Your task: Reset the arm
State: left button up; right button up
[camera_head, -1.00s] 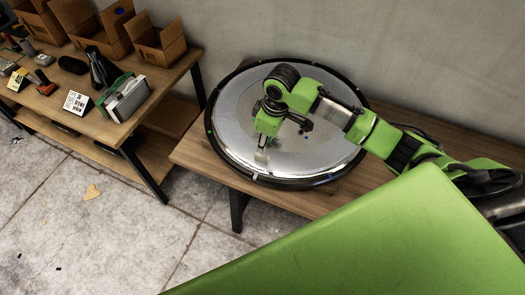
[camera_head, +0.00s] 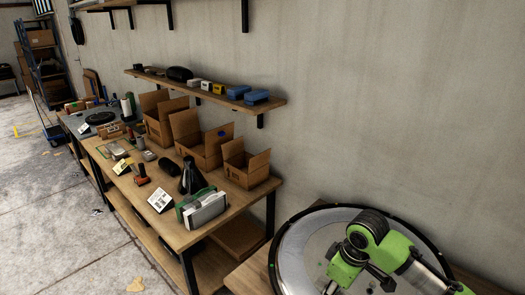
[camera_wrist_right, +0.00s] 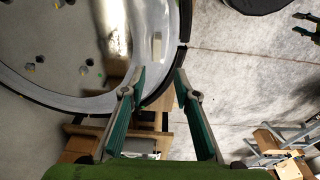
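My right arm (camera_head: 366,230), green and black, reaches over a round silver disc (camera_head: 297,245) with a dark rim at the lower right of the head view. The lower edge of that view cuts off its gripper end. In the right wrist view my right gripper (camera_wrist_right: 160,82) is open, its two green-padded fingers apart with nothing between them. The disc (camera_wrist_right: 75,85) shows there too, with its rim behind the fingers.
A wooden workbench (camera_head: 223,218) with open cardboard boxes (camera_head: 200,150) and small tools stands left of the disc. A wall shelf (camera_head: 270,104) with small boxes hangs above it. The concrete floor (camera_head: 50,215) at the left is mostly clear.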

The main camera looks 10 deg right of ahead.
jog(key=s+a+f+m+t+y, duration=0.1)
jog(key=s+a+f, duration=0.6)
jog(key=s+a, duration=0.3)
jog(key=s+d+m+t+h, duration=0.15)
jog(key=s+d+m, duration=0.45)
jog(key=s, duration=0.8)
notch_tip(320, 180, down, 28)
jog(key=s+d+n+g+b, duration=0.1)
jog(key=g+b, duration=0.1)
jog(key=s+d+f+g+b, duration=0.1)
jog(key=s+d+f+b, duration=0.1)
jog(key=s+f, duration=1.4)
jog(key=shift+s+d+f+h, duration=0.15)
jog(key=shift+d+f+h, duration=0.3)
jog(key=shift+f, duration=0.5)
